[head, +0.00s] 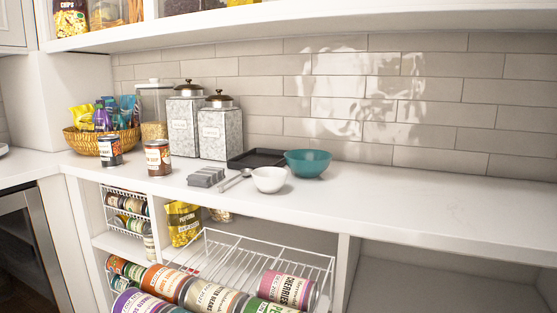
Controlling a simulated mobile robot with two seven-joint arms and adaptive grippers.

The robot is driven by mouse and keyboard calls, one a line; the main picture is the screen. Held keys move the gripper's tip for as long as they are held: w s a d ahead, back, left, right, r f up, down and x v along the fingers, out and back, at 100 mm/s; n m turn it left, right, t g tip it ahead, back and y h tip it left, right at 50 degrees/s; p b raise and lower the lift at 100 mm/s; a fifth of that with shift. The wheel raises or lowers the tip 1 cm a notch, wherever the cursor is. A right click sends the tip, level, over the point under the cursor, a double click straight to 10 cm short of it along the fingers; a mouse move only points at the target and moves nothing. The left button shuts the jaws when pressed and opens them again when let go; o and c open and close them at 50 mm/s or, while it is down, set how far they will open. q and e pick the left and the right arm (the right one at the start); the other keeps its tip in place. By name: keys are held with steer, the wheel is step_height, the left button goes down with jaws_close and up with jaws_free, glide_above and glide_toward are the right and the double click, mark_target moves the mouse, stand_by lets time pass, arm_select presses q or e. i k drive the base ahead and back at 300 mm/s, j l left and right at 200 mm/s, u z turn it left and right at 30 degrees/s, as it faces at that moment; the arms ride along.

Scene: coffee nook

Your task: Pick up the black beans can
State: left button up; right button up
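Two upright cans stand on the white counter at the left. The left can (110,151) has a dark and white label and stands in front of the wicker basket; it may be the black beans can, but its lettering is too small to read. The right can (158,157) has a brown and white label that seems to read as soup. More cans lie on their sides in wire racks below, and I cannot read black beans on any of them. Neither of my grippers is in view.
Behind the cans are a wicker basket (97,142) of snack packets and patterned canisters (219,132). A white bowl (269,180), teal bowl (308,163), spoon (232,181) and black tray (252,157) stand mid-counter. A wire can rack (290,262) sits below. The right counter is clear.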

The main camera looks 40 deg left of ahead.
mark_target(110, 149)
steer(key=k+j+u, duration=0.15)
steer(key=j+u, duration=0.15)
steer(key=j, duration=0.55)
steer(key=k+j+u, duration=0.1)
steer(key=j+u, duration=0.2)
steer(key=j, duration=0.55)
steer(key=j+u, duration=0.1)
steer(key=j, duration=0.8)
